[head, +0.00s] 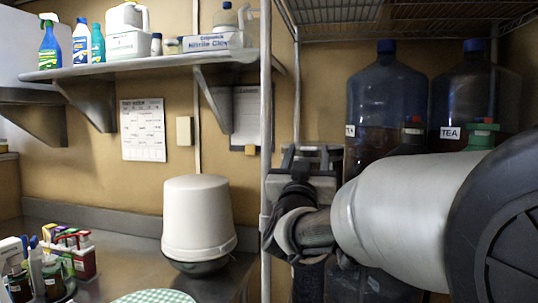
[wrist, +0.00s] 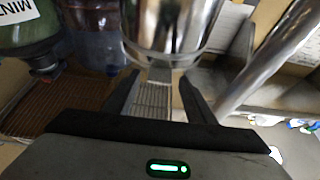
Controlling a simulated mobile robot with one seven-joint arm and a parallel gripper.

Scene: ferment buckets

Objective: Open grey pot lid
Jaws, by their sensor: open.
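A shiny grey metal pot (wrist: 172,22) shows at the top of the wrist view, cut off by the frame edge. Its rounded rim end faces my gripper, and I cannot tell lid from body. My gripper (wrist: 160,84) is open, its two dark fingers apart on either side below that rim, with nothing visibly held. I cannot tell whether a finger touches the pot. In the head view my gripper (head: 315,152) is beside the rack post, partly hidden by my wrist and arm.
A metal rack post (head: 266,110) stands just left of my gripper. Large blue jugs (head: 386,95) stand on the rack behind my arm. A green bottle (wrist: 28,32) labelled MINT is close in the wrist view. A white bucket (head: 198,215) stands on the counter.

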